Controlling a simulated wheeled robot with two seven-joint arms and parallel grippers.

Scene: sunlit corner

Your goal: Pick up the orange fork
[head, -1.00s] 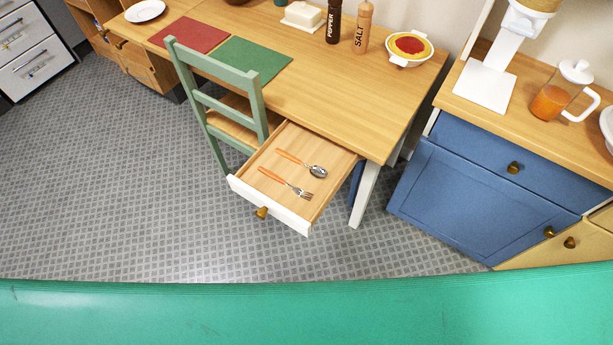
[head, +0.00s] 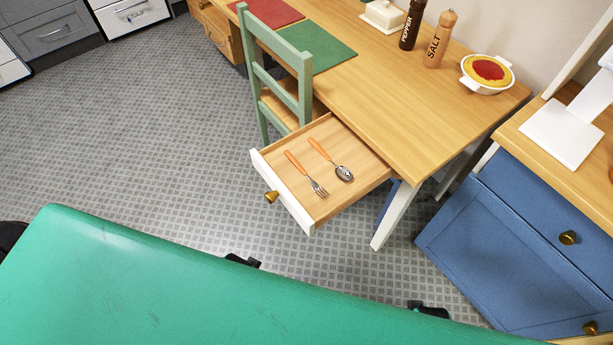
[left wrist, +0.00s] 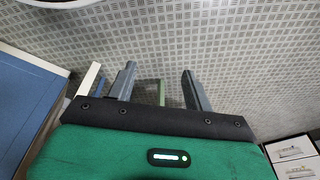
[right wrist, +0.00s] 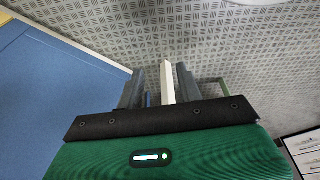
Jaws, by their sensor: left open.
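The orange fork (head: 306,174), with an orange handle and metal tines, lies in the open drawer (head: 265,170) of the wooden table. A spoon (head: 331,160) with an orange handle lies beside it, to its right. My left gripper (left wrist: 158,88) is open and empty over the floor in the left wrist view. My right gripper (right wrist: 161,84) has its fingers apart in the right wrist view, with floor and a white leg showing behind the gap. Both grippers are away from the fork. Neither wrist view shows the fork.
A green chair (head: 274,75) stands close to the drawer's left side. The table (head: 400,110) holds a pepper mill (head: 412,25), salt mill (head: 440,40) and pie dish (head: 487,74). A blue cabinet (head: 500,240) stands at right. The floor (head: 150,150) left of the drawer is clear.

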